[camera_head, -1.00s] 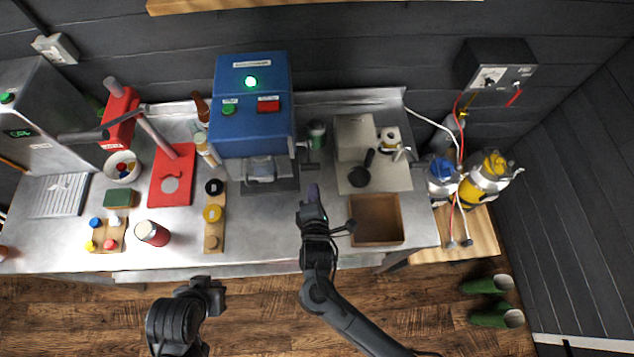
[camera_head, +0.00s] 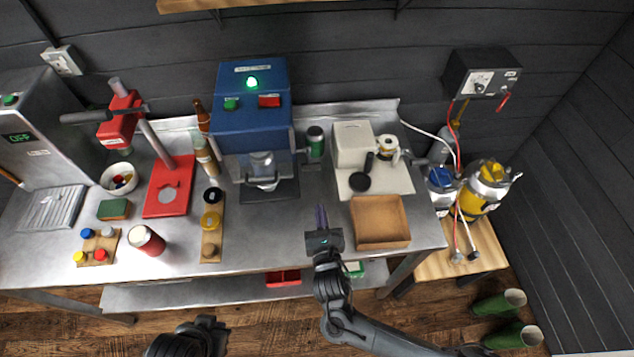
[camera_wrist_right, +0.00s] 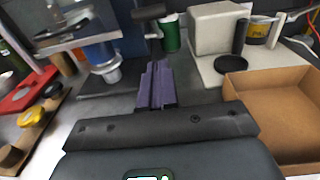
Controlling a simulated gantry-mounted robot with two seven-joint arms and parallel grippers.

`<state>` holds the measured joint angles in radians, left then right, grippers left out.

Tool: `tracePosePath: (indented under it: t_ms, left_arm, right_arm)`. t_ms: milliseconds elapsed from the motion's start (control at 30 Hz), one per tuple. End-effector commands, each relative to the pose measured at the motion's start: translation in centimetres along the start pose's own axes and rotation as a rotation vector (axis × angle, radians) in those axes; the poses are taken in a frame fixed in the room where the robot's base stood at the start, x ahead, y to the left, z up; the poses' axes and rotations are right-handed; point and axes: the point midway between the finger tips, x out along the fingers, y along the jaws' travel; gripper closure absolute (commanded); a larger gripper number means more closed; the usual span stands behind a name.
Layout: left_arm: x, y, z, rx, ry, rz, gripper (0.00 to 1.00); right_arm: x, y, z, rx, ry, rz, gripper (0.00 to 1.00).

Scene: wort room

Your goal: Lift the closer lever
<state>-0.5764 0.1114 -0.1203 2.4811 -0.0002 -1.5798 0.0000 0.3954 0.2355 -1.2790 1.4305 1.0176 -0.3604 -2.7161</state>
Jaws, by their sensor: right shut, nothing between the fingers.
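The blue machine (camera_head: 250,125) stands at the back of the bench with a green lamp lit. My right gripper (camera_head: 321,212) is shut and empty, over the bench in front of the machine's right side. Its purple fingers (camera_wrist_right: 155,85) point towards the lever and look apart from it. My left gripper (camera_head: 207,325) is partly in view at the bottom; its fingers are unclear.
A brown open box (camera_head: 380,243) is just right of my right gripper. Behind it a white scale-like unit (camera_head: 352,145) holds a black round piece. A red stand (camera_head: 168,187) with a black-handled arm is at the left. Bench space in front of the blue machine is clear.

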Motion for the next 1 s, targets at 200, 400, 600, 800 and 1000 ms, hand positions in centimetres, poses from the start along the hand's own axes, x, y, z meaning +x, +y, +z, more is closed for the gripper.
tracePosePath:
  t_ms: [200, 400, 600, 800, 1000]
  left_arm:
    - [0.1, 0.0, 0.1, 0.001, -0.003, 0.0, 1.0]
    - [-0.2, -0.1, 0.1, 0.005, -0.006, -0.004, 1.0]
    - [-0.6, -0.3, 0.0, 0.012, -0.007, -0.009, 1.0]
    - [-0.8, -0.3, 0.0, 0.012, -0.007, -0.01, 1.0]
    - [-0.7, -0.3, 0.0, 0.011, -0.007, -0.008, 1.0]
  right_arm:
    - [4.2, 0.0, 0.1, 0.0, 0.0, -0.002, 1.0]
    - [7.1, 0.0, 1.1, 0.002, -0.001, -0.001, 1.0]
    - [8.5, 0.0, 2.4, 0.002, 0.001, 0.0, 1.0]
    - [9.0, 0.0, 2.8, 0.002, 0.002, -0.001, 1.0]
    - [9.0, 0.0, 2.8, 0.002, 0.002, 0.0, 1.0]
